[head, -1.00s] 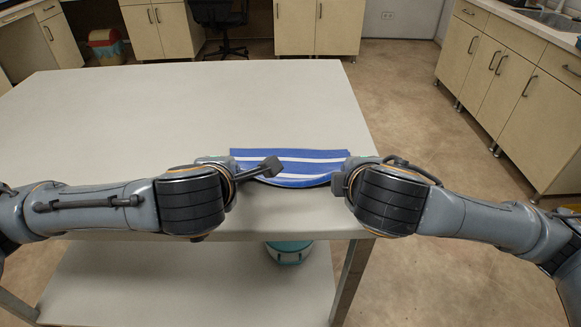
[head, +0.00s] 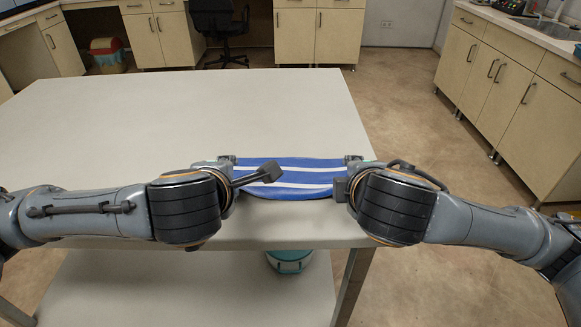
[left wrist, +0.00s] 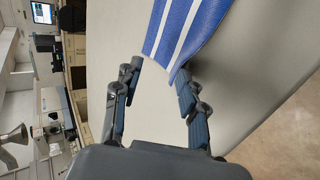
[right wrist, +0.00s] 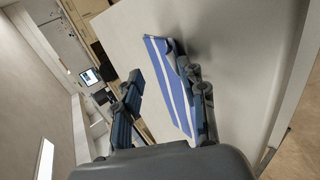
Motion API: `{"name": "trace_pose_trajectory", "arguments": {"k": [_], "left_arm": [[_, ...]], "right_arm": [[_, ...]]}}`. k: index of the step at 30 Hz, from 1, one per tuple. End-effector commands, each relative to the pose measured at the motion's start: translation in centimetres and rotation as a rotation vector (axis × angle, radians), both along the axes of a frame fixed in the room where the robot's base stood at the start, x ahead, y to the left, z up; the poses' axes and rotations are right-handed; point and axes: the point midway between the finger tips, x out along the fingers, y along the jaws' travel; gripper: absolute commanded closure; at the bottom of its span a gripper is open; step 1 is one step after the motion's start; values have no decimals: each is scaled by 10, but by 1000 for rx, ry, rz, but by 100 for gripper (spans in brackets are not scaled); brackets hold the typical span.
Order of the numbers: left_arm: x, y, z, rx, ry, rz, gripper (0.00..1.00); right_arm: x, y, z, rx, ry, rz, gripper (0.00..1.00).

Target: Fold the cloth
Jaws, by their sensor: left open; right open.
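A blue cloth with white stripes (head: 290,175) lies near the front edge of the table, between my two arms.
The pale table (head: 190,110) is clear beyond the cloth. A teal bin (head: 289,260) stands under the front of the table. A counter with a sink (head: 545,35) runs along the right, and a black chair (head: 222,25) stands at the back.

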Motion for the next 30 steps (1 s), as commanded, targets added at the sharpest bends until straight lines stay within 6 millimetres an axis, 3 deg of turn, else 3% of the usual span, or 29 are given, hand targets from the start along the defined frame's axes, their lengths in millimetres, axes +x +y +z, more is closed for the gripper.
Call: {"name": "trace_pose_trajectory", "arguments": {"k": [3, 15, 30], "left_arm": [[-8, -1, 20, -2, -5, -2, 58], [-47, -1, 67, -3, -4, -2, 58], [-53, 0, 74, 0, 0, 0, 58]], "right_arm": [[-8, 1, 20, 1, -4, 3, 58], [-46, 0, 68, -2, -8, 4, 58], [-53, 0, 73, -1, 1, -1, 58]]}}
